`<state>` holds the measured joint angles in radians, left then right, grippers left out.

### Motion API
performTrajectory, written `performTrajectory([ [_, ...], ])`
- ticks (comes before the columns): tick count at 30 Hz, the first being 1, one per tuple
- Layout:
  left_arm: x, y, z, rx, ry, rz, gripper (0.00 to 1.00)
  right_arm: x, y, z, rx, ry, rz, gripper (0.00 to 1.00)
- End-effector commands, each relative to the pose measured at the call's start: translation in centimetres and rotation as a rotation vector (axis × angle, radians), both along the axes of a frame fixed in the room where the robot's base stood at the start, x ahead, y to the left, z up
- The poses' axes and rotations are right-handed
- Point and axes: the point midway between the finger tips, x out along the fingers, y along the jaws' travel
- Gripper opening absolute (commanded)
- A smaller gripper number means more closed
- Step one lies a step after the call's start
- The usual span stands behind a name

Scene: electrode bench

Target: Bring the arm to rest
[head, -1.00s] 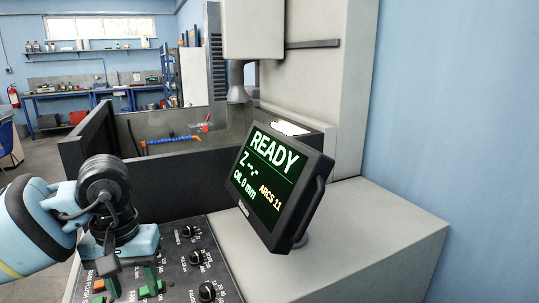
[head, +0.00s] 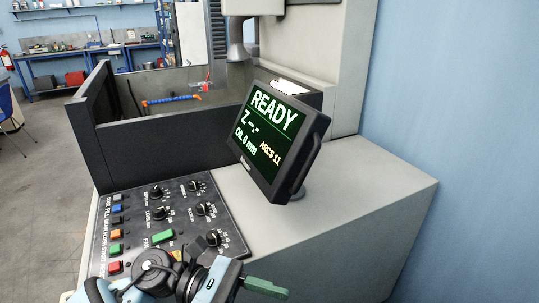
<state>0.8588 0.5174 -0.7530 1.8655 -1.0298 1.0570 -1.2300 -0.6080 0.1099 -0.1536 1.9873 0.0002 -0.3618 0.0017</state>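My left gripper (head: 265,287) is at the bottom edge of the head view, low in front of the control panel (head: 130,230). It points to the right, and one green finger shows beside the grey machine top. The other finger is not clearly visible, so I cannot tell whether it is open or shut. I see nothing held in it. My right gripper is out of view. The tilted black screen (head: 272,140) reads READY, "Z --.-", OIL 0 mm and ARCS 11.
The panel carries several black knobs, a wide green button (head: 163,237) and a column of coloured buttons. A dark-walled tank (head: 165,143) stands behind it, with a blue and orange hose (head: 172,100) inside. The grey top (head: 360,200) right of the screen is clear.

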Motion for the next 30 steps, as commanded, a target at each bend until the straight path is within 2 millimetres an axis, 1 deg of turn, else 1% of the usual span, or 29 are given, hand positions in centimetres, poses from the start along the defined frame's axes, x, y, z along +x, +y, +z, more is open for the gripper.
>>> performTrajectory([
  [1,-0.2,-0.4,0.4,-0.062,0.128,0.049,0.48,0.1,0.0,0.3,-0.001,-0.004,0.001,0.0],
  [3,0.1,-0.5,0.9,-0.148,0.32,0.121,0.48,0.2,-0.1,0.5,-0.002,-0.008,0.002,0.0],
  [7,1.3,0.2,0.8,-0.302,0.689,0.248,0.48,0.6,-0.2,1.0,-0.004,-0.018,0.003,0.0],
  [11,2.6,2.0,-0.9,-0.458,1.068,0.365,0.48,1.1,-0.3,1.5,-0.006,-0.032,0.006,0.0],
  [13,3.2,3.4,-2.5,-0.543,1.276,0.425,0.48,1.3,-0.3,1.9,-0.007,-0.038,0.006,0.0],
  [14,3.4,4.0,-3.3,-0.581,1.364,0.451,0.48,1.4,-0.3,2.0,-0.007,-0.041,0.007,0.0],
  [15,3.5,4.9,-4.5,-0.632,1.482,0.483,0.48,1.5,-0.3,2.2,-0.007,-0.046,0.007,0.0],
  [17,3.5,6.4,-6.7,-0.712,1.66,0.534,0.48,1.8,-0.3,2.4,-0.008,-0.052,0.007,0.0],
  [18,3.3,7.4,-8.2,-0.767,1.776,0.565,0.48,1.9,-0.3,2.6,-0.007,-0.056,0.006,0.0],
  [20,2.6,8.9,-10.8,-0.855,1.952,0.613,0.48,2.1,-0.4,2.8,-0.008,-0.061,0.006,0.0],
  [21,1.9,10.0,-12.6,-0.916,2.067,0.644,0.48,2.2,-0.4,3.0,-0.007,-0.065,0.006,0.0],
  [23,0.6,11.5,-15.4,-1.014,2.236,0.691,0.48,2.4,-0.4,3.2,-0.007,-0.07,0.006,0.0],
  [24,-0.6,12.6,-17.3,-1.084,2.345,0.722,0.48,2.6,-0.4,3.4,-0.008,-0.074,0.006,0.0],
  [26,-2.8,14.0,-20.2,-1.196,2.506,0.769,0.48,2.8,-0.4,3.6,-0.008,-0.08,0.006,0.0],
  [27,-4.4,15.0,-22.1,-1.275,2.605,0.799,0.48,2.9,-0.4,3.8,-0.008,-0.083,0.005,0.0],
  [28,-5.7,15.6,-23.4,-1.332,2.676,0.822,0.48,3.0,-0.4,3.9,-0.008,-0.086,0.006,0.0],
  [29,-7.0,16.2,-24.6,1.354,-2.663,-0.82,0.48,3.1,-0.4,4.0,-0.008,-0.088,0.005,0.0],
  [30,-8.8,16.9,-26.0,1.334,-2.559,-0.787,0.48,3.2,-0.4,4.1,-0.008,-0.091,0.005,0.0],
])
